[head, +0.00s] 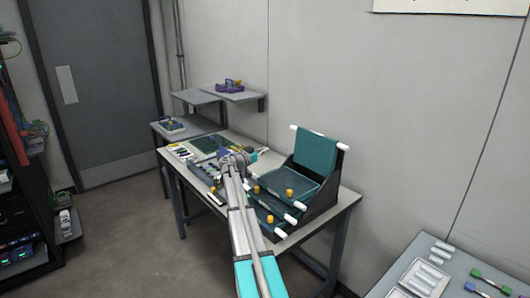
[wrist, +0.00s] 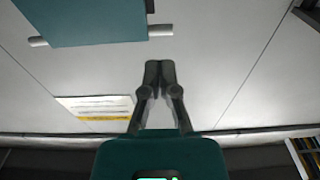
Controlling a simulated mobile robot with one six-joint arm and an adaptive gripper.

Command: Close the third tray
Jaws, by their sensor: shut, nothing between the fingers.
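A stack of teal trays stands in a black holder (head: 322,199) at the right end of the workbench. The top tray (head: 315,145) is swung up, nearly upright, with white rod ends at its sides. Below it, the other trays (head: 287,185) lie lower and stepped forward, with yellow knobs on them. Which tray counts as third cannot be told. In the wrist view a teal tray panel (wrist: 85,18) with white rod ends shows at the upper left. My gripper (wrist: 159,64) is shut and empty, apart from that panel. In the head view its fingers are too small to make out.
The workbench (head: 330,222) carries a dark green mat (head: 212,143) and small tools left of the stack. Shelves (head: 232,95) stand behind. Another table with a white tray (head: 420,279) is at the lower right. A wall (head: 400,110) rises close behind the stack.

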